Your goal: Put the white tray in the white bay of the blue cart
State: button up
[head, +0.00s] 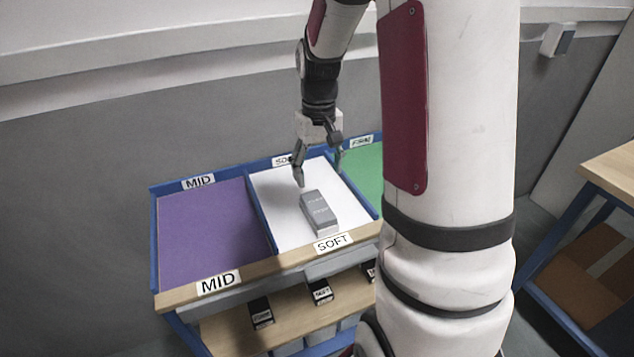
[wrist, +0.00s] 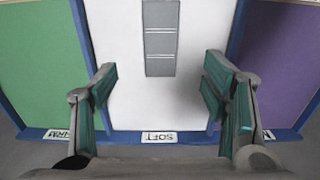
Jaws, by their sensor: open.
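The blue cart (head: 154,240) has a white bay (head: 275,207) labelled SOFT between purple and green bays. A grey-topped oblong piece with pale sides (head: 319,211), perhaps the white tray, lies flat in the white bay, towards its front right in the head view. In the wrist view its grey top (wrist: 159,40) shows at the upper middle, crossed by pale lines and cut off by the frame edge. My gripper (head: 319,173) is open above the white bay, behind the piece. In the wrist view the fingers (wrist: 160,86) are apart with nothing between them.
The purple bay (head: 203,230) labelled MID and the green bay (head: 364,170) are empty where visible. A lower wooden shelf (head: 238,331) carries several dark labelled fronts. A wood-topped blue bench (head: 612,172) stands at the right. My arm hides the cart's right side.

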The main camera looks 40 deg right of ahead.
jog(key=s+a+r+n+t, duration=0.2)
jog(key=s+a+r, duration=0.5)
jog(key=a+r, duration=0.4)
jog(key=s+a+r+t, duration=0.1)
jog(key=s+a, duration=0.2)
jog(key=s, duration=0.2)
jog(key=s+a+r+n+t, duration=0.1)
jog(key=s+a+r, duration=0.1)
jog(key=s+a, duration=0.2)
jog(key=shift+s+a+r, duration=0.2)
jog(key=shift+s+a, duration=0.05)
jog(key=shift+s, duration=1)
